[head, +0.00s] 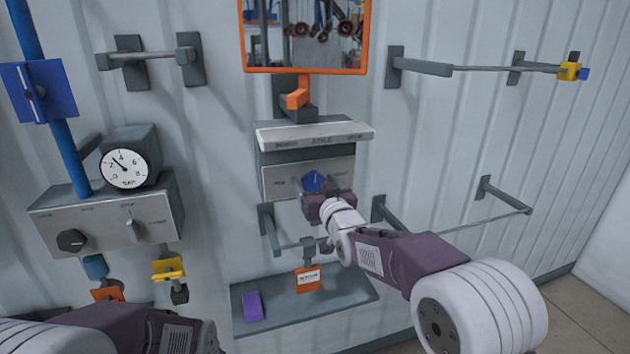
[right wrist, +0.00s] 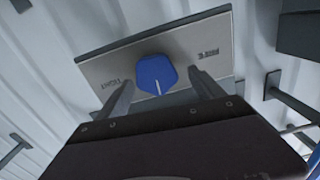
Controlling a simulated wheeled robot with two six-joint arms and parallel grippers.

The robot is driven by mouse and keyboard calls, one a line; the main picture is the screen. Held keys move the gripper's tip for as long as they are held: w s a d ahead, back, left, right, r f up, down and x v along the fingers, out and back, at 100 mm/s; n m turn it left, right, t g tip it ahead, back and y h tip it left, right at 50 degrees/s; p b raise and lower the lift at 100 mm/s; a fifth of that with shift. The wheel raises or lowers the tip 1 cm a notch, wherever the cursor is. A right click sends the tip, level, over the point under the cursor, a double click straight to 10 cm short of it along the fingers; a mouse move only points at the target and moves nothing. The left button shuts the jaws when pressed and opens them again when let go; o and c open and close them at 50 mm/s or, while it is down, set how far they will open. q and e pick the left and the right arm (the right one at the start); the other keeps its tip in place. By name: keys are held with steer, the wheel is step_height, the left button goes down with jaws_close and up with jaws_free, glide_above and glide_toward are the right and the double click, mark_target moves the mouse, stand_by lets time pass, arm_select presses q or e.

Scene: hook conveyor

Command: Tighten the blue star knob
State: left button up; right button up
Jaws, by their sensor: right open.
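The blue star knob (head: 313,181) sits on a grey panel (head: 283,181) on the wall, in the middle of the head view. In the right wrist view the knob (right wrist: 156,75) is a blue many-sided cap with a white line pointing down. My right gripper (head: 314,190) is at the panel, with one finger on each side of the knob. In the right wrist view its two fingers (right wrist: 163,92) are spread, and I see gaps between them and the knob. My left arm shows at the bottom left of the head view, but its gripper is not visible.
A grey ledge (head: 347,133) juts out above the panel. Below are an orange tag (head: 308,279) on a bracket and a shelf (head: 345,293) with a purple block (head: 252,306). At left are a gauge (head: 124,168) and a control box (head: 105,225). Wall rails stand at right.

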steer(key=shift+w+d+f, duration=0.15)
steer(key=shift+w, duration=0.15)
steer(key=c, duration=1.4)
steer(key=shift+o, duration=0.2)
